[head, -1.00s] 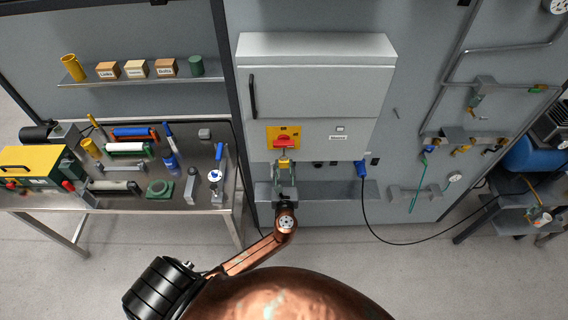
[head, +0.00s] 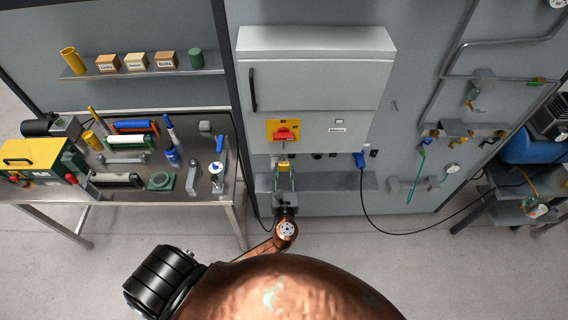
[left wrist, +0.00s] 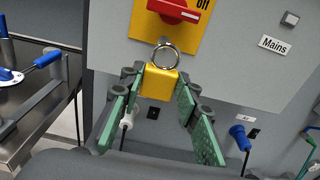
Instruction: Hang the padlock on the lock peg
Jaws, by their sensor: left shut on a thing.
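The yellow padlock (left wrist: 159,84) with its silver ring-shaped shackle (left wrist: 166,54) upright is held between the green-padded fingers of my left gripper (left wrist: 158,90). In the head view the padlock (head: 284,166) and left gripper (head: 285,175) are just below the red switch handle (head: 284,134) on its yellow plate (head: 271,126). In the left wrist view the shackle overlaps the plate's lower edge, below the red handle (left wrist: 174,10). I cannot make out the lock peg, or whether the shackle touches anything. My right gripper is not in view.
The grey cabinet (head: 315,85) carries the switch, with a grey ledge (head: 335,182) below. A blue plug (head: 360,159) with a black cable hangs to the right. The workbench (head: 232,190) at left holds several tools. Pipes and valves (head: 455,135) are at the right.

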